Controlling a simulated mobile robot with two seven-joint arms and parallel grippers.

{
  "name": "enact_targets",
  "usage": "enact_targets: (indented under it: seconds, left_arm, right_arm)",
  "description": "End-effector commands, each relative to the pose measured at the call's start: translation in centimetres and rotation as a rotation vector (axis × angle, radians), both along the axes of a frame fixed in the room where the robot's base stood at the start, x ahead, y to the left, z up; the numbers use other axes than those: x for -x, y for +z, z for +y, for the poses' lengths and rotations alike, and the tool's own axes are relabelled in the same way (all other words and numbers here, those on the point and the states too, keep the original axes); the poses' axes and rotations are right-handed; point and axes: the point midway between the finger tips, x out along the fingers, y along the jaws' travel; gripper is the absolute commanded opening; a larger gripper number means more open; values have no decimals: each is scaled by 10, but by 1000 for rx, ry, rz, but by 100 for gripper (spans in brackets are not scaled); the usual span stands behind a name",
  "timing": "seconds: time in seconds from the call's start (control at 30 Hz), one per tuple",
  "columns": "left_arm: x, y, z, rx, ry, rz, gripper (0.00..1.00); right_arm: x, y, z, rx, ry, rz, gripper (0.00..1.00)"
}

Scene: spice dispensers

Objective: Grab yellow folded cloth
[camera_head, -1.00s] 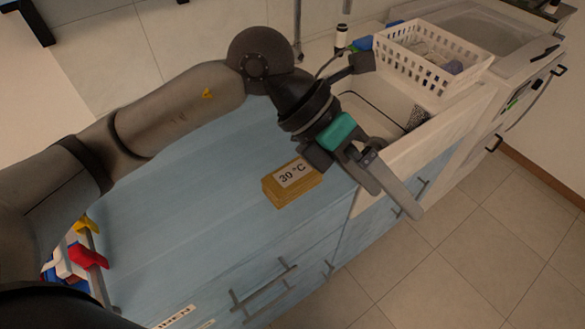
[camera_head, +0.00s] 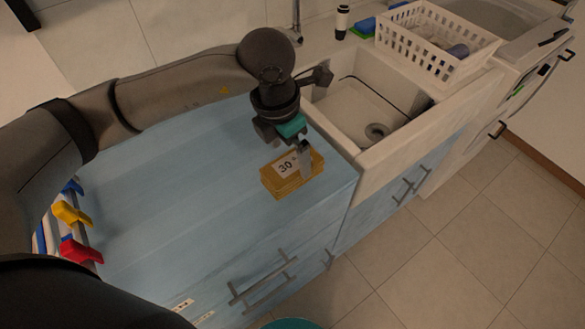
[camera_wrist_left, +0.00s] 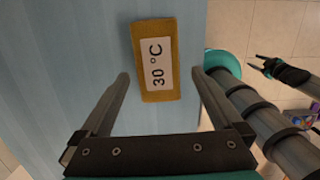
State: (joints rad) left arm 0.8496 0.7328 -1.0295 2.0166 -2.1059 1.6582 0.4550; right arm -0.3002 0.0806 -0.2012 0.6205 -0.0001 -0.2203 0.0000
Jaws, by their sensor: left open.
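The yellow folded cloth (camera_head: 289,185), a flat stack with a white "30 °C" label, lies on the light blue counter near its right front edge. My left gripper (camera_head: 300,156) is above the cloth, and one finger covers part of the label in the head view. In the left wrist view the cloth (camera_wrist_left: 155,87) shows whole, ahead of and between the two spread fingers of the left gripper (camera_wrist_left: 161,75), with nothing held. My right gripper (camera_wrist_left: 262,66) shows small at the right of the left wrist view, away from the cloth, its fingers apart.
A sink (camera_head: 362,110) is right of the counter, with a white basket (camera_head: 425,45) behind it. Red, yellow and blue items (camera_head: 75,220) are at the counter's left end. Drawer handles (camera_head: 262,282) stick out in front. The counter left of the cloth is clear.

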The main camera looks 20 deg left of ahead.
Motion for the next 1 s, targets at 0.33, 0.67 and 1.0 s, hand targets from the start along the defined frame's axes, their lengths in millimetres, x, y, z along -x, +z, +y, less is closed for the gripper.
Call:
enact_targets:
  seconds: [0.33, 0.67, 1.0]
  left_arm:
    - [-6, -35, -2, 1, 1, 4, 100]
    - [-10, -60, -4, 1, -1, 1, 100]
    - [-10, -59, -4, 1, -1, 1, 78]
  right_arm:
    - [1, -3, 0, 0, -1, 1, 50]
    - [1, -5, 0, 0, -2, 1, 50]
    - [1, -5, 0, 0, -2, 1, 50]
